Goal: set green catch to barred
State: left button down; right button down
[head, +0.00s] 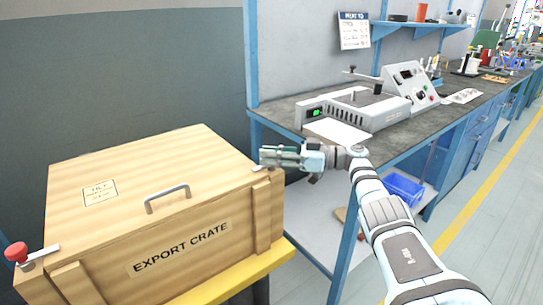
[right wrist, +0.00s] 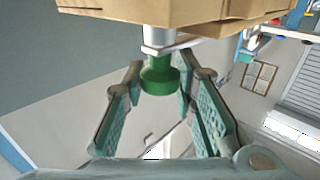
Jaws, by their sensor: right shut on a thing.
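The green catch (right wrist: 160,78) shows in the right wrist view as a green knob on a pale metal stem, with a flat metal bar (right wrist: 182,43) beside the crate's wood. My right gripper (right wrist: 161,88) has its two fingers on either side of the knob and is shut on it. In the head view my right gripper (head: 267,157) is at the right end of the wooden export crate (head: 120,150), and its fingers hide most of the knob. A little of the metal bar (head: 258,168) shows there; its exact setting I cannot tell. My left gripper is not in view.
A red catch (head: 16,252) with a metal bar sits at the crate's left corner. The closed lid has a grey handle (head: 167,197). A blue-framed bench (head: 285,112) with instruments stands close behind my right gripper. A blue bin (head: 403,188) is under it.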

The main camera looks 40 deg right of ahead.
jog(key=c, duration=1.3)
grip_release()
jog(key=v, duration=0.7)
jog(key=shift+s+d, duration=0.15)
jog(key=shift+s, duration=0.05)
